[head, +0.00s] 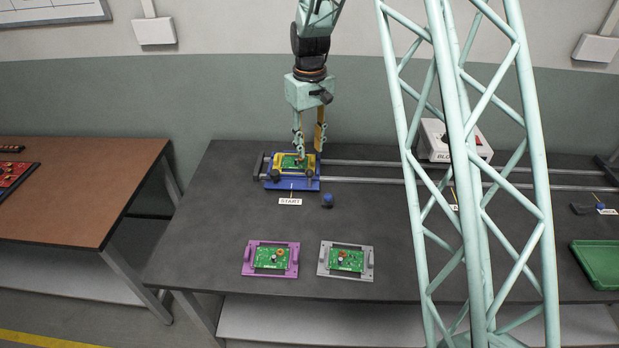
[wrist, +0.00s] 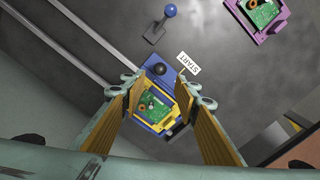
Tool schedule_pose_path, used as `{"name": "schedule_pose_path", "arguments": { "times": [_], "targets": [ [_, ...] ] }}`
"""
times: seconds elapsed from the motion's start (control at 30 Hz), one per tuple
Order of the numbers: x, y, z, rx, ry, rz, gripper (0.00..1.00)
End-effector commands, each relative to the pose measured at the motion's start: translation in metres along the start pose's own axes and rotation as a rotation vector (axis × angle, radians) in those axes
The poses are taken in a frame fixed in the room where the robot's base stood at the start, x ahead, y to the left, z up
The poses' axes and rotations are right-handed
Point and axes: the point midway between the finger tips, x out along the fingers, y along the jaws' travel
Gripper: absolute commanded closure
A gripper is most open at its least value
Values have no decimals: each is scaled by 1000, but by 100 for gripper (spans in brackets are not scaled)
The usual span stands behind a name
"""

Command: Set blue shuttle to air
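The blue shuttle (head: 310,185) sits at the left end of the rails by the START label (head: 290,201); its blue edge shows in the wrist view (wrist: 152,60). A yellow carrier (wrist: 184,107) with a green board (wrist: 153,106) rests on it. My gripper (head: 310,153) is low over the carrier. In the wrist view my gripper (wrist: 169,86) is open, a finger on either side of the carrier; contact is unclear. A blue ball handle (head: 327,200) stands in front of the shuttle. No AIR label is readable.
A purple carrier (head: 250,268) and a grey carrier (head: 324,268) hold boards in front. A green tray (head: 595,270) and another blue ball (head: 601,206) are far right.

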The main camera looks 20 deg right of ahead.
Motion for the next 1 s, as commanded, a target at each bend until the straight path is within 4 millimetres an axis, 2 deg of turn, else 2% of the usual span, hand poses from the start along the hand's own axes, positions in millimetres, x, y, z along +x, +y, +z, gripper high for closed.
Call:
{"name": "schedule_pose_path", "arguments": {
  "times": [0.27, 0.47, 1.0],
  "targets": [
    [7, 0, 0, 0, -1, 0, 71],
    [22, 0, 0, 0, -1, 0, 71],
    [92, 0, 1, 0, -2, 0, 71]
  ]
}}
